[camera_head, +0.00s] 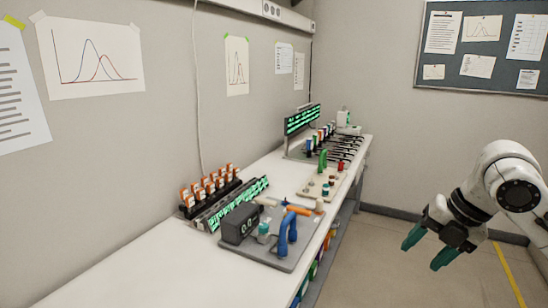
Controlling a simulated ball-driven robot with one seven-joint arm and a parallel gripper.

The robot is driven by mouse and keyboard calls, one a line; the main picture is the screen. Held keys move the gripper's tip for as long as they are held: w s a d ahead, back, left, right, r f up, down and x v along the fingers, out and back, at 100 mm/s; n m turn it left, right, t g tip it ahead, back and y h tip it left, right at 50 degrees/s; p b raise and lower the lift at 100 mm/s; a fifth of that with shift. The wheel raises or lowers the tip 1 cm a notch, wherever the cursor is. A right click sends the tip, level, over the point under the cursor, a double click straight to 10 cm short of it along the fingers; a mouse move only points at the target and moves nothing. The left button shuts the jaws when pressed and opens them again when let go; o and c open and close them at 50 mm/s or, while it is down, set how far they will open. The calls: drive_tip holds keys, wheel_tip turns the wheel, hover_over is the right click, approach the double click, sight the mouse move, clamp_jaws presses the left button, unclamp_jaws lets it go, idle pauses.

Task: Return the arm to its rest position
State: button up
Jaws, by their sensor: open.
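My gripper (428,248) is at the right of the head view, at the end of my white and black arm. Its two green fingertips are apart and point down and to the left. Nothing is between them. It hangs over the floor, to the right of the white bench (110,268) and clear of it.
On the bench stand a grey board (290,262) with blue and orange parts, a rack of orange-labelled items (210,188), a beige board (310,185) and a green-lit display (302,120). A pinboard (485,45) hangs on the back wall. The floor (385,250) beside the bench is clear.

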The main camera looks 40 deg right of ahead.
drive_tip(key=w+a+m+t+y, duration=0.2)
drive_tip(key=w+a+m+t, duration=0.3)
drive_tip(key=w+a, duration=0.7)
drive_tip(key=w+a+f+m+g+y, duration=0.1)
drive_tip(key=w+a+f+m, duration=0.4)
drive_tip(key=a+f+m, duration=0.3)
drive_tip(key=s+a+f+m+g, duration=0.2)
drive_tip(key=s+a+f, duration=0.2)
drive_tip(key=f, duration=0.3)
drive_tip(key=s+a+f+m+g, duration=0.1)
drive_tip(key=s+a+f+m, duration=0.2)
drive_tip(key=s+f, duration=0.3)
drive_tip(key=s+d+f+m+g+h, duration=0.1)
drive_tip(key=s+f+m+g+h, duration=0.2)
drive_tip(key=s+f, duration=0.7)
drive_tip(key=s+g+h, duration=0.1)
drive_tip(key=s, duration=0.3)
drive_tip(key=shift+s+d+m+p, duration=0.15)
drive_tip(key=shift+d+m+p, duration=0.2)
drive_tip(key=shift+d+m, duration=0.05)
